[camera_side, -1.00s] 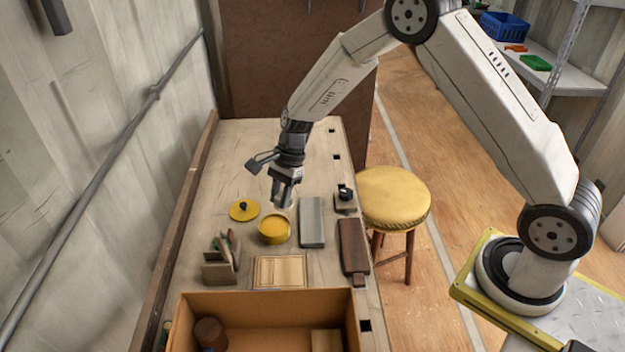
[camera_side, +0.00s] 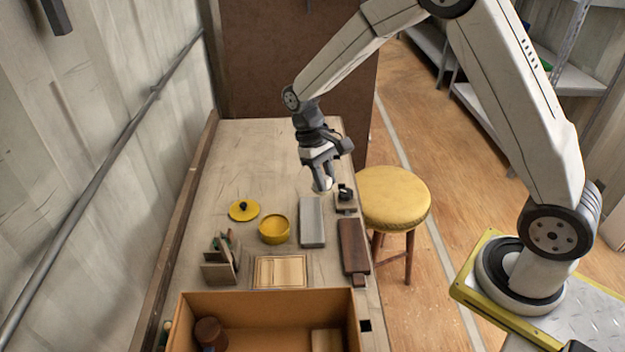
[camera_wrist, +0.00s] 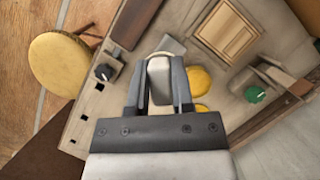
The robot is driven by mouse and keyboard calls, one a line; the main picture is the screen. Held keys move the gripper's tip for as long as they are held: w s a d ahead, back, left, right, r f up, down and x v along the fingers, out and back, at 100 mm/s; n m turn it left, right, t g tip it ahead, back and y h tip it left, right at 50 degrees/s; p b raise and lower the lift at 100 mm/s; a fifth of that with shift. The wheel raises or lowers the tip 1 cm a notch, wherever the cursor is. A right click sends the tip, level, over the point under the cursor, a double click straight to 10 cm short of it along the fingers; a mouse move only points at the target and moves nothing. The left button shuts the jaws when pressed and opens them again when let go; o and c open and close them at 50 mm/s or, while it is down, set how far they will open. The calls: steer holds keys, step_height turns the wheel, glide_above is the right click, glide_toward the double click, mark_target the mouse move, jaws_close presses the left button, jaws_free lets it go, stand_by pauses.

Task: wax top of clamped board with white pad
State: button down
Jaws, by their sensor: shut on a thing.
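My gripper (camera_side: 320,172) is shut on a white pad (camera_side: 323,186). The pad also shows between the fingers in the wrist view (camera_wrist: 159,80). They hang above the bench, past the far end of a grey slab (camera_side: 312,222) and left of a black-knobbed clamp (camera_side: 344,193). A dark brown board (camera_side: 354,246) lies along the bench's right edge, nearer the camera than the clamp; whether the clamp grips it I cannot tell. An open yellow tin (camera_side: 274,230) stands left of the slab. Its yellow lid (camera_side: 243,211) with a black knob lies apart from it.
A light framed wooden panel (camera_side: 280,271) lies at the front of the bench, behind an open cardboard box (camera_side: 265,299). A small wooden rack (camera_side: 219,264) stands at left. A yellow stool (camera_side: 394,197) is beside the bench. The bench's far part is clear.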

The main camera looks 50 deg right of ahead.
steer(key=shift+s+d+r+n, duration=0.15)
steer(key=shift+r+n, duration=0.05)
steer(key=shift+n, duration=0.1)
steer(key=shift+d+f, duration=0.1)
steer(key=s+d+f, duration=0.1)
steer(key=d+f, duration=0.7)
steer(key=d, duration=0.1)
steer(key=shift+s+f, duration=0.2)
steer(key=shift+f, duration=0.15)
